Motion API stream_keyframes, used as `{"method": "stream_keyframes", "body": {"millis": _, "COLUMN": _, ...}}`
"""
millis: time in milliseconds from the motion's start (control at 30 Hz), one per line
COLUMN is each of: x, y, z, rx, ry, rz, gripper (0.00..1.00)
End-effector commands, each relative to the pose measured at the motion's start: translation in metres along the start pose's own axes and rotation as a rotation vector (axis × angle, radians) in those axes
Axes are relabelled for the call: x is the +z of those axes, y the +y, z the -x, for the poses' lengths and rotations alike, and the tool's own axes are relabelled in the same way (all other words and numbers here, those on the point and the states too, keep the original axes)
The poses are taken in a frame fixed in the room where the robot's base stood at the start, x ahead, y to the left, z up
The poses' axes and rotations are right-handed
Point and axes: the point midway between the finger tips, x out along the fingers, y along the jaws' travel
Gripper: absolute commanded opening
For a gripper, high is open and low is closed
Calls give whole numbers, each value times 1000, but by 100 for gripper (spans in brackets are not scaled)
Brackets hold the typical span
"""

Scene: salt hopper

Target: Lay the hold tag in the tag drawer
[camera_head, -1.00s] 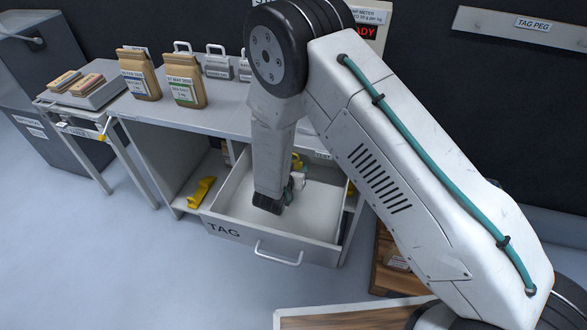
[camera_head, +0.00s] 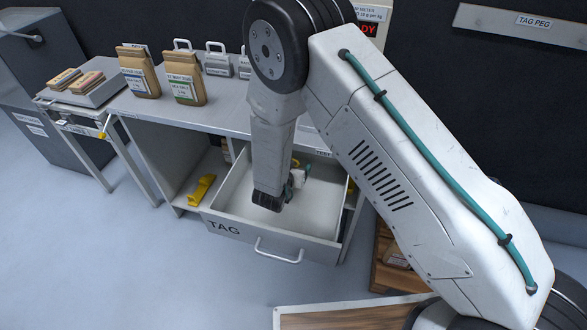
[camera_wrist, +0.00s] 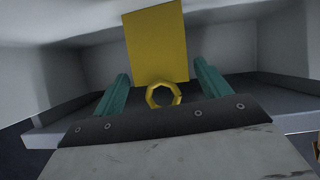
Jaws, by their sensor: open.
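The tag drawer (camera_head: 275,237) is pulled out from under the counter, with a grey front marked TAG and a pale interior. My gripper (camera_head: 299,179) is inside the drawer's opening, seen from above, its fingers partly hidden by my wrist. In the wrist view my gripper (camera_wrist: 160,72) has its two teal fingers apart. The yellow hold tag (camera_wrist: 158,35) lies ahead of and between them, with its ring nearest the palm. Neither finger visibly touches it. The tag appears to be inside the drawer, though its contact with the floor is hard to tell.
The counter (camera_head: 215,116) above the drawer holds paper bags (camera_head: 186,90) and small grey labelled weights. A yellow object (camera_head: 201,190) sits on the open shelf left of the drawer. A wooden crate (camera_head: 392,262) stands right of it. The TAG PEG board (camera_head: 490,22) hangs on the back wall.

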Motion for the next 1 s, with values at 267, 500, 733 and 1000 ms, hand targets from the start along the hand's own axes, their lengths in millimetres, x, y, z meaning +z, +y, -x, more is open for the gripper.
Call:
{"method": "stream_keyframes", "body": {"millis": 267, "x": 2, "y": -1, "z": 52, "rx": -4, "ry": 0, "rz": 3, "gripper": 76}}
{"method": "stream_keyframes", "body": {"millis": 500, "x": 2, "y": -1, "z": 72, "rx": -2, "ry": 0, "rz": 3, "gripper": 76}}
{"method": "stream_keyframes", "body": {"millis": 733, "x": 2, "y": 0, "z": 72, "rx": -1, "ry": 0, "rz": 3, "gripper": 76}}
{"method": "stream_keyframes", "body": {"millis": 1000, "x": -22, "y": -5, "z": 70, "rx": -61, "ry": -91, "rz": -34, "gripper": 76}}
